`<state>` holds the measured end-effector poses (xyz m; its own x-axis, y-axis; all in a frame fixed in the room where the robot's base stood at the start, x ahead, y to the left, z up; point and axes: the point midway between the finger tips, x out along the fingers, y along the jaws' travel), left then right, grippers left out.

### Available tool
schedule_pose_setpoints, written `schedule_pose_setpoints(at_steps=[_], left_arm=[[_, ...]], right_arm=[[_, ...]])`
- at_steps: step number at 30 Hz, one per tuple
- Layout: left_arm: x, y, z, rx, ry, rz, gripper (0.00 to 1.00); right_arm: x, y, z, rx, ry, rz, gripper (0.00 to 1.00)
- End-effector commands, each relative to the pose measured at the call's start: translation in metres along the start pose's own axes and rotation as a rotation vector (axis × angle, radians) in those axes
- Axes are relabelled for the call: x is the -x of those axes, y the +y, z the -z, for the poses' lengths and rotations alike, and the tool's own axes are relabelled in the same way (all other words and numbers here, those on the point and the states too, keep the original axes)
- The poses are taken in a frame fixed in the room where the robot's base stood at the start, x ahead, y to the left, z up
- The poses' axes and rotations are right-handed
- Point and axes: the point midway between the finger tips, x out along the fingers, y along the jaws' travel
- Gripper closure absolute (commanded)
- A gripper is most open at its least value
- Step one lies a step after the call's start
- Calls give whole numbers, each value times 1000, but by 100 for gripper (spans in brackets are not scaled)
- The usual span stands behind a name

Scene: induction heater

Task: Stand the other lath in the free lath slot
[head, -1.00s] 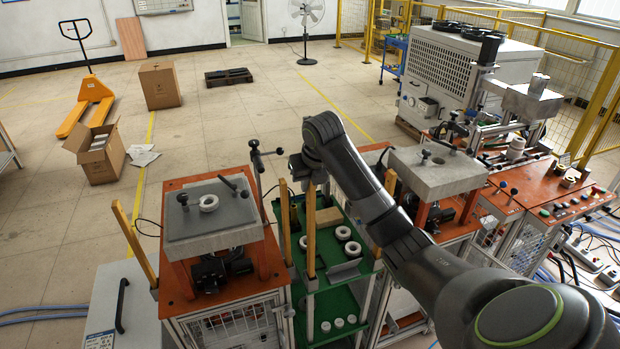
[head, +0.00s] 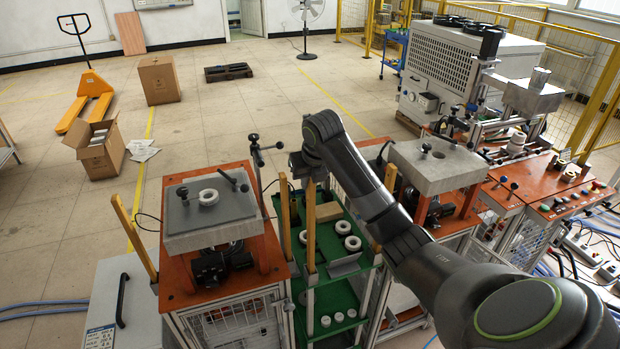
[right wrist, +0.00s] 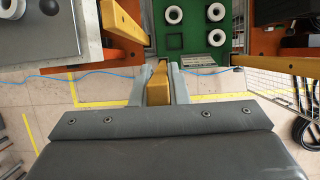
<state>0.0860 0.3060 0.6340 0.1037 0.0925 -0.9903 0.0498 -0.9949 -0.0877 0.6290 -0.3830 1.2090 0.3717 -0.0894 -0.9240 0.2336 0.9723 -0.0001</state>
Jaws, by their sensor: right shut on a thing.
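My right gripper (head: 309,180) is shut on an upright wooden lath (head: 311,232) at the green rack (head: 331,287). In the right wrist view its fingers (right wrist: 158,78) grip the yellow lath (right wrist: 158,92) between them. The lath's lower end is near the rack's front left; I cannot tell whether it is seated in a slot. Another lath (head: 285,215) stands upright just left of it, apart from it. It also shows in the wrist view (right wrist: 124,28). The slots themselves are too small to make out. My left gripper is not in view.
A tilted yellow bar (head: 133,238) stands at the left orange machine (head: 175,290), another (head: 390,178) at the right machine. White rings (head: 343,228) and a cardboard-coloured block (head: 327,211) lie on the rack. A black-knobbed lever (head: 256,150) stands close left of my gripper.

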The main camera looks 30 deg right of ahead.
Motion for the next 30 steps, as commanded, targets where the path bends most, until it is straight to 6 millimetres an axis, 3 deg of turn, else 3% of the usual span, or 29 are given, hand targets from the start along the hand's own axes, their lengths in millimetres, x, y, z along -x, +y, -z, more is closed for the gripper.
schedule_pose_setpoints(at_steps=[30], left_arm=[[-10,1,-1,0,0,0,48]], right_arm=[[-29,0,12,0,0,0,100]])
